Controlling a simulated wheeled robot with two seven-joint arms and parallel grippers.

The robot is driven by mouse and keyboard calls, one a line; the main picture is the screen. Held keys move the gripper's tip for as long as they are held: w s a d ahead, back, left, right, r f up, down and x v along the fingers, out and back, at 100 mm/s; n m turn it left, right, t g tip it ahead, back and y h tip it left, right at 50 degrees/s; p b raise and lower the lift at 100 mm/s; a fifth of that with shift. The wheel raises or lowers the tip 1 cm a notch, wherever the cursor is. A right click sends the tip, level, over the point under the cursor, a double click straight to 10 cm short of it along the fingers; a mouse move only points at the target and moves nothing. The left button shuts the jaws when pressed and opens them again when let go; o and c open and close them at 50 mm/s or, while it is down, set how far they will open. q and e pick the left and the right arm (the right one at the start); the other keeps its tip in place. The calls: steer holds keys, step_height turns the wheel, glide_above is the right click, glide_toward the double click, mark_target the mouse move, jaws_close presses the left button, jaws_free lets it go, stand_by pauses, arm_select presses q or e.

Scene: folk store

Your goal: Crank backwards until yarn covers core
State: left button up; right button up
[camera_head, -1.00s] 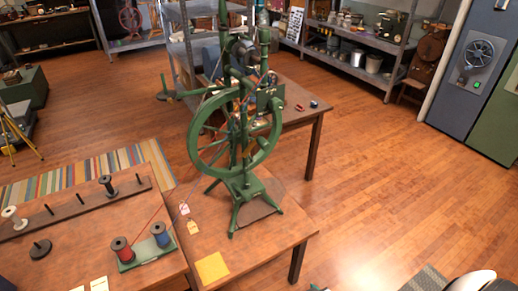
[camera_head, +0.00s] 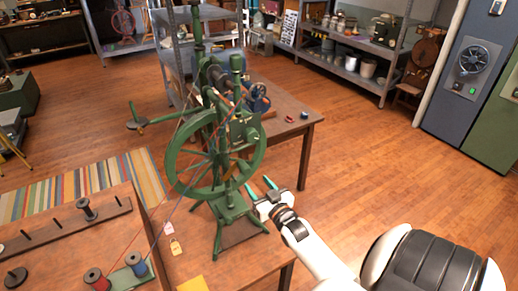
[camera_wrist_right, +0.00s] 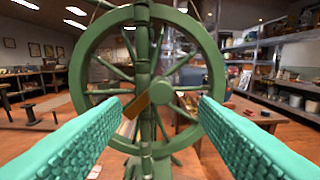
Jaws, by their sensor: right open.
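The green spinning wheel (camera_head: 258,160) stands upright on the front wooden table. It fills the middle of the right wrist view (camera_wrist_right: 215,75). A small brown wooden piece (camera_wrist_right: 135,106), perhaps the crank handle, shows near its hub. A dark bobbin (camera_head: 224,80) sits high on the frame; I cannot tell how much yarn is on its core. A red spool (camera_head: 97,280) and a blue spool (camera_head: 136,264) stand at the lower left, with strands running up to the wheel. My right gripper (camera_head: 260,187) is open and empty, right of the wheel, its teal fingers (camera_wrist_right: 160,100) pointing at it.
A second table (camera_head: 290,127) with small items stands behind the wheel. A spool rack (camera_head: 60,228) lies on the front table. Metal shelves (camera_head: 355,65) and a blue cabinet (camera_head: 465,75) line the back and right. The floor between is clear.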

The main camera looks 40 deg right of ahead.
mark_target(248, 173)
steer(key=b+x, duration=0.2)
steer(key=x, duration=0.2)
steer(key=b+x, duration=0.3)
steer(key=x, duration=0.2)
steer(key=shift+w+f, duration=0.2)
steer(key=shift+f, duration=0.05)
steer(key=shift+w+d+r, duration=0.1)
steer(key=shift+r, duration=0.1)
steer(key=c, duration=1)
